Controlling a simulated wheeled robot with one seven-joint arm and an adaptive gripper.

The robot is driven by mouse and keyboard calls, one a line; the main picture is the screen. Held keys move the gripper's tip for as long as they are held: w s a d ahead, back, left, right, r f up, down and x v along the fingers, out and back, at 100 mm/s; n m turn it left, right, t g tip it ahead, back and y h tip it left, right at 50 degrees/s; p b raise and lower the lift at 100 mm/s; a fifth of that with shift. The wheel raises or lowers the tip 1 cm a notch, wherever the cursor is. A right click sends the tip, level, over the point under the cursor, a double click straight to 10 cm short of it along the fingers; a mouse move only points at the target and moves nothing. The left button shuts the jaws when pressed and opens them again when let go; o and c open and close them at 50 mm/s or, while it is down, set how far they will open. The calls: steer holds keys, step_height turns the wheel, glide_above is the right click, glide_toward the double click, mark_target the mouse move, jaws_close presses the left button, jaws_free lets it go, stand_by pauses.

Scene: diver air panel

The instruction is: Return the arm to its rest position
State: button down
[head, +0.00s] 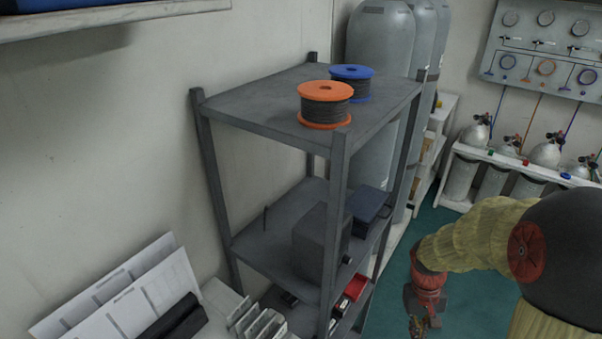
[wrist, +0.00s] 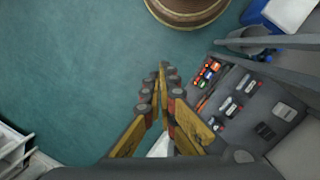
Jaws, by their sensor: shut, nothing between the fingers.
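My gripper (wrist: 164,70) points down over the teal floor in the wrist view, its two yellow-and-dark fingers close together at the tips. Nothing shows between them. In the head view my arm comes in from the right edge in a yellow sleeve with a dark rounded joint. It bends down to a red wrist part, and my gripper (head: 416,326) is partly cut off at the bottom edge. The arm hangs to the right of the grey shelf rack (head: 255,92), apart from it in the picture.
Orange (head: 325,104) and blue (head: 352,82) cable spools stand on the rack's top. Grey cylinders (head: 380,38) stand behind it. Small bottles (head: 545,152) line a white rack below the gauge panel (head: 546,45).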

steer(key=s+a+r+t, duration=0.2)
steer(key=s+a+r, duration=0.1)
steer(key=r, duration=0.5)
steer(key=s+a+r+t, duration=0.3)
steer(key=a+r, duration=0.1)
steer(key=r, duration=0.4)
steer(key=s+a+r+t+y, duration=0.1)
steer(key=s+a+r+t, duration=0.1)
steer(key=r, duration=0.6)
steer(key=s+a, duration=0.1)
steer(key=a, duration=0.1)
steer(key=shift+s+a+r+n+t, duration=0.25)
steer(key=shift+s+a+n+t, duration=0.1)
steer(key=shift+s+n+t, duration=0.05)
